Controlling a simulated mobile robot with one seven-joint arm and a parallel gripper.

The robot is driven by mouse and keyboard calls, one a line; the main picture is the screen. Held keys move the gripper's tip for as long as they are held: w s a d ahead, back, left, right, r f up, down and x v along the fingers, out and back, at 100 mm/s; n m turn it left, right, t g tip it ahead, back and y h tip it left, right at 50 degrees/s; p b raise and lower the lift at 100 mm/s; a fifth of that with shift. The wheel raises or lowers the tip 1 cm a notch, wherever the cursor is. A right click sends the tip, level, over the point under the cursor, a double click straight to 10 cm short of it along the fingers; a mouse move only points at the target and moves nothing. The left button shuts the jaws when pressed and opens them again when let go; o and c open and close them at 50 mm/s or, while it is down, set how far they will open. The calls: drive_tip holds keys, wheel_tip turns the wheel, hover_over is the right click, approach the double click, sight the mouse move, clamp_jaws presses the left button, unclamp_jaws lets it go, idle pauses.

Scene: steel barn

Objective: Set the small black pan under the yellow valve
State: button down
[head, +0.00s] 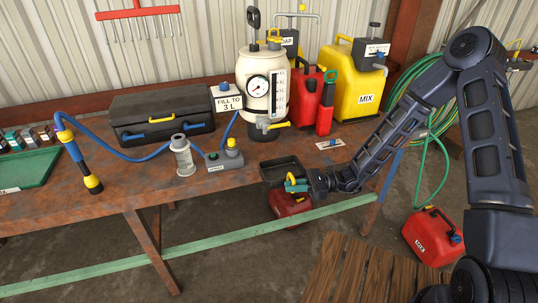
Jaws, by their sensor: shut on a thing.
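The small black pan (279,166) is a shallow square tray near the table's front edge, in front of the cream tank (257,92). My gripper (294,182) is shut on the near side of the pan. The yellow valve (276,125) is low on the front of the tank, above and behind the pan in the picture. The pan looks nearer to me than the valve. I cannot tell whether it touches the table top. My gripper partly hides the pan's near rim.
A grey block with a yellow knob (230,157) and a clear cylinder (183,158) stand left of the pan. A red can (326,97) and a yellow MIX can (357,80) stand right of the tank. A small label card (330,144) lies before them.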

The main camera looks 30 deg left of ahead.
drive_tip(key=w+a, duration=1)
drive_tip(key=shift+w+a, duration=0.35)
drive_tip(key=shift+w, duration=0.05)
drive_tip(key=shift+w+a+f, duration=0.75)
drive_tip(key=shift+w+a, duration=0.2)
drive_tip(key=shift+f, duration=0.1)
drive_tip(key=c, duration=1.5)
unclamp_jaws()
drive_tip(key=shift+o, duration=0.2)
approach(278, 168)
drive_tip(key=w+r, duration=0.3)
drive_tip(key=shift+w, duration=0.1)
